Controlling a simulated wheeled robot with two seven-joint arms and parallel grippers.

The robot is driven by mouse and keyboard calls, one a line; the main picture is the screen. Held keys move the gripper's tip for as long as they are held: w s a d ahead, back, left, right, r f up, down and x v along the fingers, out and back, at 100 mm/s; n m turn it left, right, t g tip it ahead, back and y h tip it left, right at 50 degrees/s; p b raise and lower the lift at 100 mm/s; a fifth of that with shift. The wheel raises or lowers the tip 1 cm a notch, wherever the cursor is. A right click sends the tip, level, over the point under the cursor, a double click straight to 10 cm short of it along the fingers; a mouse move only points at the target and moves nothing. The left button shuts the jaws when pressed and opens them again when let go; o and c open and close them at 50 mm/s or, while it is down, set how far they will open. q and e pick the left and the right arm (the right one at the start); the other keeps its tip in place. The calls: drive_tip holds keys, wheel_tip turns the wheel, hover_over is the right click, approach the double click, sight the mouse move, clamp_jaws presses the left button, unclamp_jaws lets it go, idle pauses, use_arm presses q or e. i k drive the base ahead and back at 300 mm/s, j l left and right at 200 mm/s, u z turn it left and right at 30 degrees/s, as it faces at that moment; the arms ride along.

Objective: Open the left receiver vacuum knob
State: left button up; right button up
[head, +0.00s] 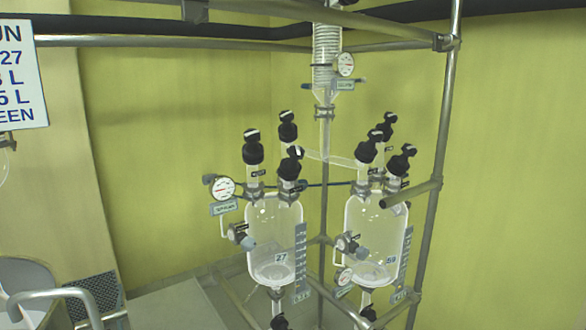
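The left receiver (273,235) is a clear glass vessel marked 27, upright in the middle of the head view. Black knobs top its necks: one at the left (252,146), one at the back (288,128) and one at the front right (290,164). A valve with a dark knob (241,236) sticks out on its left side, and another black knob (279,322) sits below it. The small tags by the knobs are too small to read, so I cannot tell which is the vacuum knob or whether it is open. Neither gripper is in view.
A similar right receiver (376,240) marked 59 stands beside it. Metal frame poles (437,170) rise at the right and cross above. A gauge (222,188) hangs left of the left receiver. A glass coil column (327,55) is above. A curved metal rail (55,294) is lower left.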

sight(294, 153)
drive_tip(key=i+l+z, duration=0.15)
drive_tip(key=z, duration=0.2)
drive_tip(key=i+l+z, duration=0.1)
drive_tip(key=i+z, duration=0.4)
drive_tip(key=z, duration=0.2)
